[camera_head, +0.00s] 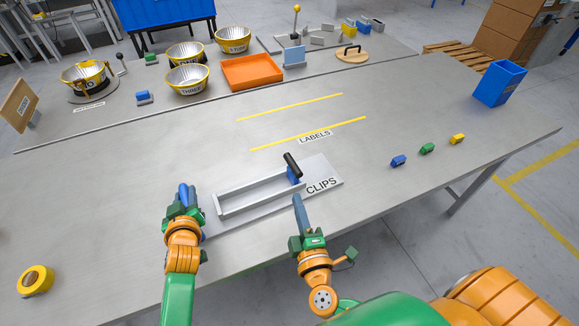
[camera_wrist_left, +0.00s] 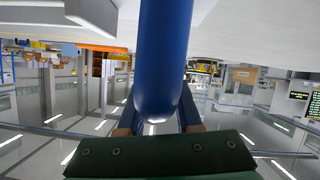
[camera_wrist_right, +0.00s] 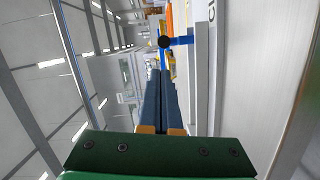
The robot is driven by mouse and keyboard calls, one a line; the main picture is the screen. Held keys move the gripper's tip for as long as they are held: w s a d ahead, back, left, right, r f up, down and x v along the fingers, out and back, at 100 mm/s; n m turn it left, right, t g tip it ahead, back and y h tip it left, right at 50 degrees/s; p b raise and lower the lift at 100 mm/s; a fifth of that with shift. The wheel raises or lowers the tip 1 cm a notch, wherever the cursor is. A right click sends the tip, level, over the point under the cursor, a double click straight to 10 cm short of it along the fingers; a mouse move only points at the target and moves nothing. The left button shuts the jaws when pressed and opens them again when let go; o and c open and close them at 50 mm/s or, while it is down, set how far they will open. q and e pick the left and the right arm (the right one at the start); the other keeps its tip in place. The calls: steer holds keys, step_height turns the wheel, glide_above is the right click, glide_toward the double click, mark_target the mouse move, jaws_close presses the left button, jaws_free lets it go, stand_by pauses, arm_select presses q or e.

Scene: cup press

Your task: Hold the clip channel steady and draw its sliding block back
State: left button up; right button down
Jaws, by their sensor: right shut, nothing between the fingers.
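The clip channel (camera_head: 262,205) is a pale rectangular frame on a light plate marked CLIPS. Its blue sliding block (camera_head: 294,174) with a black handle (camera_head: 292,164) is at the right end. In the right wrist view the handle's round black end (camera_wrist_right: 164,41) and blue block (camera_wrist_right: 182,41) show beyond the fingertips. My left gripper (camera_head: 185,192) is at the channel's left end, its fingers on both sides of a thick blue post (camera_wrist_left: 164,55). My right gripper (camera_head: 297,199) is shut and empty in front of the channel's right end, below the block and apart from it.
Small blue (camera_head: 398,161), green (camera_head: 427,148) and yellow (camera_head: 457,139) clips lie at right, near a blue bin (camera_head: 499,83). Bowls and an orange tray (camera_head: 252,72) stand at the back. A tape roll (camera_head: 35,281) lies at left. The table's middle is clear.

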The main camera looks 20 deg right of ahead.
arm_select(q)
steer(key=o, duration=0.4)
steer(key=shift+f, duration=0.15)
steer(key=shift+s, duration=0.1)
